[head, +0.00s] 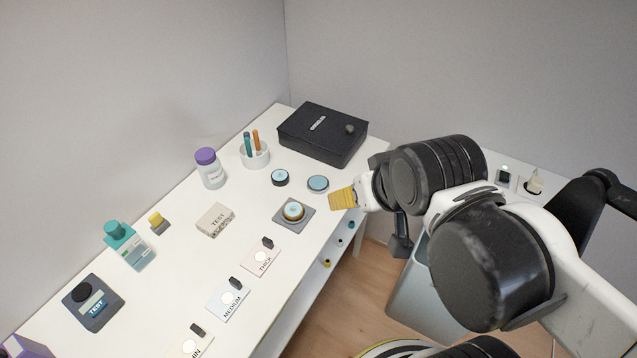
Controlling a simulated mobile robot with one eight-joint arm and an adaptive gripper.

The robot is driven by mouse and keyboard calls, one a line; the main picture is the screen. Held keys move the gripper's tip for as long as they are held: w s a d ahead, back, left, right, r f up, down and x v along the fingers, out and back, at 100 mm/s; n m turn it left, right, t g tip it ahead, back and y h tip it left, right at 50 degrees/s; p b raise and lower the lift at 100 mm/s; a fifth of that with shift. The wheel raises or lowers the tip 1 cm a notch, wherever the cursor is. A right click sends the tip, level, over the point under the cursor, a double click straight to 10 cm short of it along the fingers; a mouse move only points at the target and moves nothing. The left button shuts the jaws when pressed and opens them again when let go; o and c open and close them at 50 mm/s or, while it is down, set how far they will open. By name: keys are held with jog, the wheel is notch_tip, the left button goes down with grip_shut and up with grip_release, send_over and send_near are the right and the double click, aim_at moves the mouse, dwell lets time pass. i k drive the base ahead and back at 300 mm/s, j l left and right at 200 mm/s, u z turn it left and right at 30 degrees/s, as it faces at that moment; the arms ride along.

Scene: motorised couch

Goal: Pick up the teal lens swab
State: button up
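A teal stick, which looks like the teal lens swab (247,142), stands upright in a small white cup (257,160) at the back of the white table. An orange stick (256,139) stands beside it in the same cup. The lower ends of both are hidden inside the cup. My gripper (341,199), with yellow fingertips, is above the table's right edge, to the right of and nearer than the cup, apart from it. Its fingers overlap in this view, so I cannot tell whether they are open. No held object shows.
A black box (322,135) stands right of the cup, and a purple-capped white bottle (210,169) left of it. Two round blue-topped pieces (280,177) (318,184) and a grey pad (294,213) with a round piece lie nearer. Walls rise behind the table.

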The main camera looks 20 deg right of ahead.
aim_at(248, 145)
jog(key=i+l+u, duration=0.2)
jog(key=i+u, duration=0.2)
jog(key=i+l+u, duration=0.45)
